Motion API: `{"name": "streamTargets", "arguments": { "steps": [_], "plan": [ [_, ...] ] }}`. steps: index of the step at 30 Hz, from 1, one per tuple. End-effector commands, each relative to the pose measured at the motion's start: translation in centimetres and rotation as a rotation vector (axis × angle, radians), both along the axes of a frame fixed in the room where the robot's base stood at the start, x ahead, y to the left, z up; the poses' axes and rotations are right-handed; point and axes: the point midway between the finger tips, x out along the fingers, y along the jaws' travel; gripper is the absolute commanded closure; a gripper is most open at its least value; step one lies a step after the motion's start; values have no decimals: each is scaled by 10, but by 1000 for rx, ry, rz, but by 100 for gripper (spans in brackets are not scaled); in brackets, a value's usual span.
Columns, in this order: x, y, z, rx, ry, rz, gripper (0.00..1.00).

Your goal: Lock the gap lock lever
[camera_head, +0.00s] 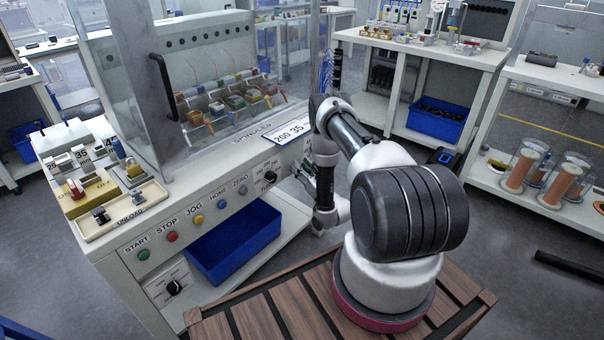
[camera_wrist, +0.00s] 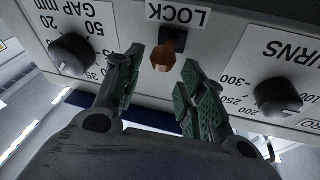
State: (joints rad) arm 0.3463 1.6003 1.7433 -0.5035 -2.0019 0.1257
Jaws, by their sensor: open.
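The gap lock lever (camera_wrist: 166,52) is a small copper-brown lever in a dark slot, beside the LOCK label (camera_wrist: 178,14), which appears upside down in the wrist view. My gripper (camera_wrist: 160,78) is open in front of the panel, with its green-padded fingers on either side of the lever's line. The lever's end lies between the fingertips, and I cannot tell whether either finger touches it. In the head view, my gripper (camera_head: 307,176) is at the machine's front panel, partly hidden by my arm. The lever cannot be made out there.
In the wrist view, the GAP knob (camera_wrist: 72,54) is left of the lever and the TURNS knob (camera_wrist: 277,97) is right. In the head view, a blue bin (camera_head: 232,243) sits below the panel. Several buttons, including green START (camera_head: 143,254), line the panel's left part.

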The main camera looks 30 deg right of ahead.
Motion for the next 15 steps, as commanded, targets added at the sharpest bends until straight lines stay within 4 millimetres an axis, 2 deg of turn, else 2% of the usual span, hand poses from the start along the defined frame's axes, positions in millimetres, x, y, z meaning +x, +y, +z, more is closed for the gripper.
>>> {"name": "streamTargets", "arguments": {
  "steps": [3, 7, 10, 15],
  "plan": [
    [1, 0, 28, 0, -3, -1, 60],
    [0, -1, 51, 0, -3, -1, 60],
    [0, -1, 64, -1, -2, -1, 60],
    [0, -1, 72, 0, -1, -1, 60]
  ]
}}
